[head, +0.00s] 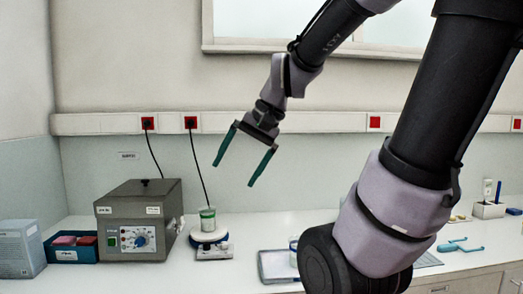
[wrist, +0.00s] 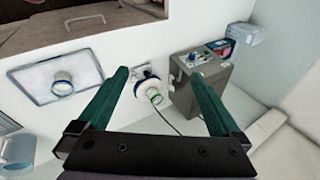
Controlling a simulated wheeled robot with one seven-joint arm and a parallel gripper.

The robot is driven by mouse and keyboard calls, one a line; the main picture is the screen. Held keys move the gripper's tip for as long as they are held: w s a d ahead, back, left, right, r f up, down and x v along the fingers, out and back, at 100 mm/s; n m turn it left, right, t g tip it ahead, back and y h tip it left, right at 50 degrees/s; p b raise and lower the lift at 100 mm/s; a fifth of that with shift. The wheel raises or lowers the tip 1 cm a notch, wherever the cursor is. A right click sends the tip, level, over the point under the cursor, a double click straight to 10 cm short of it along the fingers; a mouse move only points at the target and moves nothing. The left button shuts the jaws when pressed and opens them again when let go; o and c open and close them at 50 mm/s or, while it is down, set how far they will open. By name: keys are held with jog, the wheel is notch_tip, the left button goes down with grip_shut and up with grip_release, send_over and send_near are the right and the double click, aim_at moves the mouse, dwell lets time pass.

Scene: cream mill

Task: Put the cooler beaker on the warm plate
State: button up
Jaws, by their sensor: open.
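My gripper (head: 233,175) is open and empty, high above the bench; its two green fingers also show in the wrist view (wrist: 163,72). A small white round-topped plate device (head: 209,236), seemingly the warm plate, stands on the bench below and left of it. A clear beaker with green on it (head: 207,219) stands on that plate; in the wrist view it (wrist: 154,96) lies between the fingers, well below. Another beaker (wrist: 62,84) with a blue rim stands on a grey tray (wrist: 38,92); my arm partly hides it in the head view. I cannot tell which beaker is cooler.
A grey box device with a dial (head: 140,222) stands left of the plate, with a blue bin (head: 70,248) beyond it. A black cord runs up from near the plate to a wall socket. A clear vessel (wrist: 18,152) shows at the wrist view's lower left. Blue tools (head: 460,246) lie far right.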

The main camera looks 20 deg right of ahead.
jog(key=s+d+r+n+t+h, duration=0.1)
jog(key=s+d+r+t+h, duration=0.1)
jog(key=d+r+t, duration=0.1)
jog(key=shift+s+d+r+h, duration=0.2)
jog(key=shift+d+r+h, duration=0.2)
jog(key=shift+d, duration=0.5)
